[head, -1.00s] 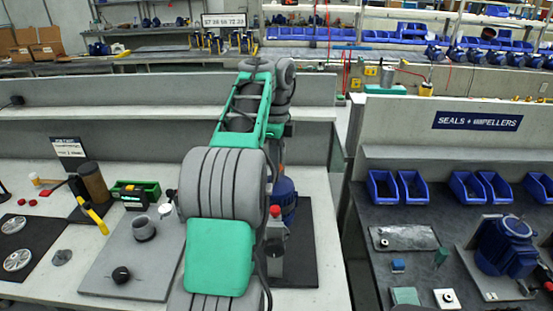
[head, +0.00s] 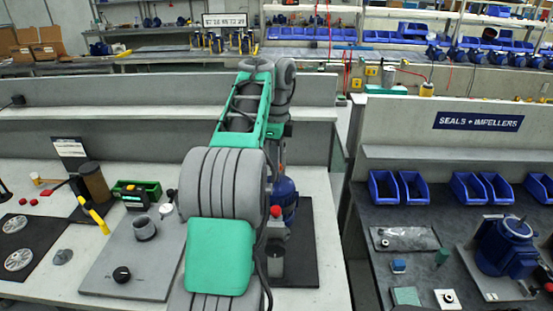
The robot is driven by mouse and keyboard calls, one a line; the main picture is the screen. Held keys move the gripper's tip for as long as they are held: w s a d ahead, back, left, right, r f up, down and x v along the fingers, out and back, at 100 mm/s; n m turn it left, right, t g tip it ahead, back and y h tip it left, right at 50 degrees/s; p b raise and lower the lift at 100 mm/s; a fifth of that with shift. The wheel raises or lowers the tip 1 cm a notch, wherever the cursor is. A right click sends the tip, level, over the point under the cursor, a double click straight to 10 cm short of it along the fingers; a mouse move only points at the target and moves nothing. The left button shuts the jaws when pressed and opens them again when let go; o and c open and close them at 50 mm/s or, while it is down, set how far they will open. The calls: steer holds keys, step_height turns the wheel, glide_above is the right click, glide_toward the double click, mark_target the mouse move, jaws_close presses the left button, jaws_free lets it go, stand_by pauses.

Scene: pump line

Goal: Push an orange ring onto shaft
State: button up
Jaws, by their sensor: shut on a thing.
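No orange ring shows clearly; it may be hidden behind my arm. A blue motor (head: 286,192) stands on a dark mat (head: 302,250) at the centre. My large grey and green arm links cover its left side. A red-topped grey part (head: 276,213) and a dark grey cup-like part (head: 275,262) show just right of my arm. I cannot make out a shaft. My gripper is not visible, and what it holds cannot be seen.
Left of my arm, a grey board (head: 132,260) bears a grey cup-like part (head: 145,229) and a black knob (head: 121,275). Blue bins (head: 384,188) line the right bench.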

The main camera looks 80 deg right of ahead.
steer(key=shift+f+b, duration=2.2)
steer(key=shift+f, duration=0.1)
stand_by(2.8)
steer(key=o, duration=1.3)
steer(key=shift+r, duration=0.1)
step_height(320, 180, up, 9)
steer(key=p, duration=0.9)
steer(key=shift+f, duration=0.2)
